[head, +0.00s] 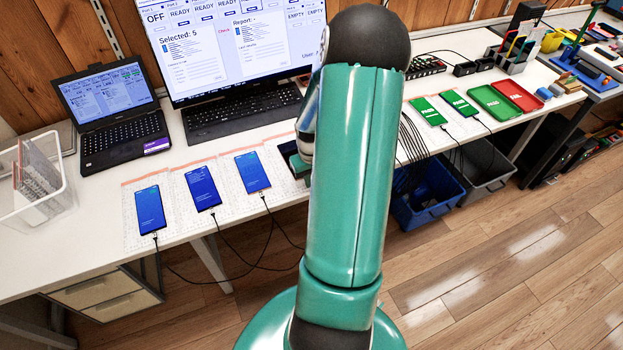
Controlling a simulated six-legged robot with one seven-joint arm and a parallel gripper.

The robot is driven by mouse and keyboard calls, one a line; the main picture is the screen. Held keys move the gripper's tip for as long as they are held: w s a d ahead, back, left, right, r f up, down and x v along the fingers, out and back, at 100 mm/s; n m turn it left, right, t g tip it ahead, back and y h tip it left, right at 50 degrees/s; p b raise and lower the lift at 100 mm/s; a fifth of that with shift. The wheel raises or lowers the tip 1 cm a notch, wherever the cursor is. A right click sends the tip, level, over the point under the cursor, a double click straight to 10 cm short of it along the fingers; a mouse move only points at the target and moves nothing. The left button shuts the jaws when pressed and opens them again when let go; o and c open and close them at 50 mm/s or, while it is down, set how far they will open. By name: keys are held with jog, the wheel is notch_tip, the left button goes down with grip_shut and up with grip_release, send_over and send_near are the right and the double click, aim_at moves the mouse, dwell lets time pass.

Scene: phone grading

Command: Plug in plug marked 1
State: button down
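No plug with a readable mark 1 can be made out. Three blue-screened phones lie on white sheets on the table: the left phone (150,210), the middle phone (202,188) and the right phone (252,172). A black cable meets the lower end of each and hangs over the table's front edge. The monitor (240,48) reads OFF at the first port, then several READY and EMPTY labels, and "Selected: 5". My green arm stands across the middle of the head view. My gripper is hidden behind it, so its fingers and anything in them do not show.
A laptop (108,112) and keyboard (243,112) stand behind the phones. A clear bin (62,165) is at the far left. Green-screened phones (428,111), a green tray (494,102) and a red tray (519,95) lie right. A blue crate (426,202) stands below hanging cables.

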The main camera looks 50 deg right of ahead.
jog(key=shift+w+d, duration=0.25)
jog(key=shift+w, duration=0.2)
dwell(2.4)
jog(key=c, duration=1.4)
grip_release()
jog(key=shift+c, duration=0.2)
jog(key=shift+s+a+r, duration=0.1)
jog(key=shift+s+r, duration=0.05)
jog(key=shift+r, duration=0.65)
jog(key=shift+s+a+r, duration=0.1)
jog(key=shift+s+r, duration=0.05)
jog(key=shift+r, duration=0.7)
jog(key=shift+s+a+r, duration=0.1)
jog(key=shift+s+r, duration=0.05)
jog(key=shift+r, duration=0.65)
